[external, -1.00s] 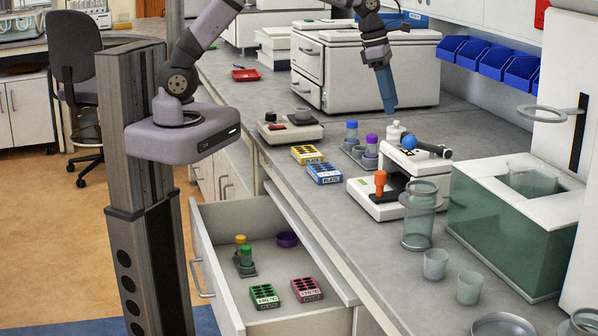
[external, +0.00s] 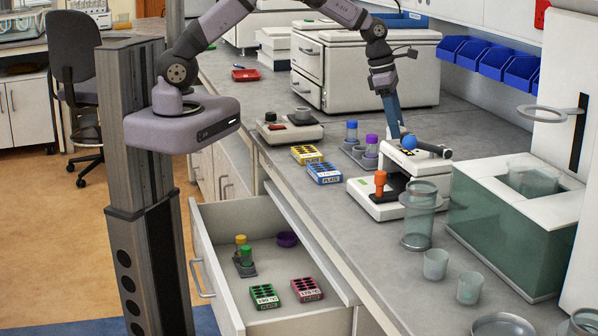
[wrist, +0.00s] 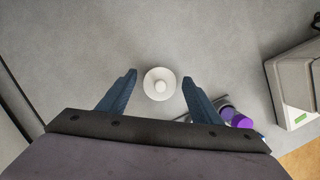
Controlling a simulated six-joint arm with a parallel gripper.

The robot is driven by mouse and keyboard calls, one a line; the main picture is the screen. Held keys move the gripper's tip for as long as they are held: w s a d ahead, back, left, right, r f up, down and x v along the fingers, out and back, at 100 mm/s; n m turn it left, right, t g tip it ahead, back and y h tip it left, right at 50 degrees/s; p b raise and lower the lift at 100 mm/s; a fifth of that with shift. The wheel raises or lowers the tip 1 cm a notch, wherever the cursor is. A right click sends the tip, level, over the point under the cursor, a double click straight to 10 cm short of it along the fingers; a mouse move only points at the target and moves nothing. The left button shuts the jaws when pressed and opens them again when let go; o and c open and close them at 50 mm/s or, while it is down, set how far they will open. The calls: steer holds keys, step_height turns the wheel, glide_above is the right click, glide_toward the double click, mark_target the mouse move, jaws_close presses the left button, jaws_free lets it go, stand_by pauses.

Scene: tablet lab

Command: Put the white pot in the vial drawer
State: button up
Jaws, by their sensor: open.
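The white pot (wrist: 160,84) is a round white container with a smaller round top, standing on the bench. In the wrist view it lies between the tips of my gripper (wrist: 160,79), which is open, with a gap on each side. In the external view my gripper (external: 395,127) points down at the bench behind the white instrument, and its fingers hide most or all of the pot. The vial drawer (external: 275,265) is pulled open at the front left. It holds vials with yellow and green caps in a small rack, a purple dish, and green and pink racks.
Purple-capped vials (wrist: 240,121) stand close to one finger in the wrist view. The white instrument (external: 385,207) with orange and blue knobs stands in front of my gripper. Yellow (external: 306,154) and blue (external: 325,173) racks lie on the bench. The drawer has bare floor.

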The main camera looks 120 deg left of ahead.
steer(key=shift+f, duration=0.15)
steer(key=c, duration=1)
steer(key=shift+c, duration=0.3)
step_height(320, 180, up, 10)
steer(key=shift+r+b, duration=0.1)
steer(key=shift+b, duration=0.95)
